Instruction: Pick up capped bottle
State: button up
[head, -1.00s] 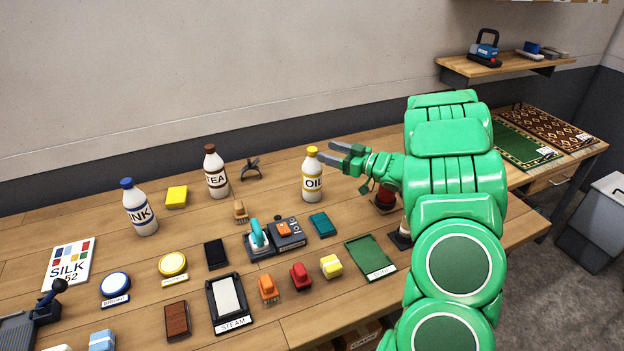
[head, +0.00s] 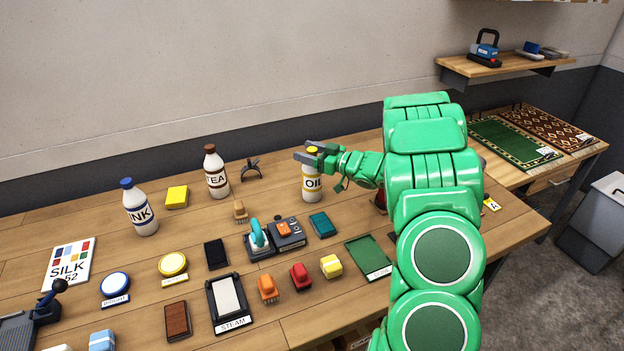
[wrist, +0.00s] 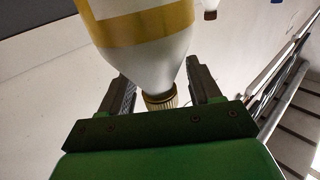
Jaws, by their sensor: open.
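The white OIL bottle (head: 312,191) with a yellow cap and yellow bands stands upright on the bench. My gripper (head: 309,151) is at its top, coming from the right, with one finger on each side of the cap and neck. The wrist view shows the bottle (wrist: 145,35) between my two open fingers (wrist: 160,78), with its ribbed cap (wrist: 161,101) towards the palm. A gap shows beside the cap on both sides. Two other capped bottles stand to the left: TEA (head: 217,180) with a brown cap and INK (head: 140,213) with a blue cap.
A teal-handled device (head: 259,240), a teal block (head: 322,225) and a green pad (head: 368,257) lie in front of the OIL bottle. A dark forked piece (head: 251,170) sits behind it to the left. Several brushes and pads cover the front. The wall is behind.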

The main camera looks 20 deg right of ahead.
jog(key=shift+w+a, duration=0.1)
jog(key=shift+w, duration=0.1)
jog(key=shift+c, duration=0.2)
grip_shut()
dwell(1.2)
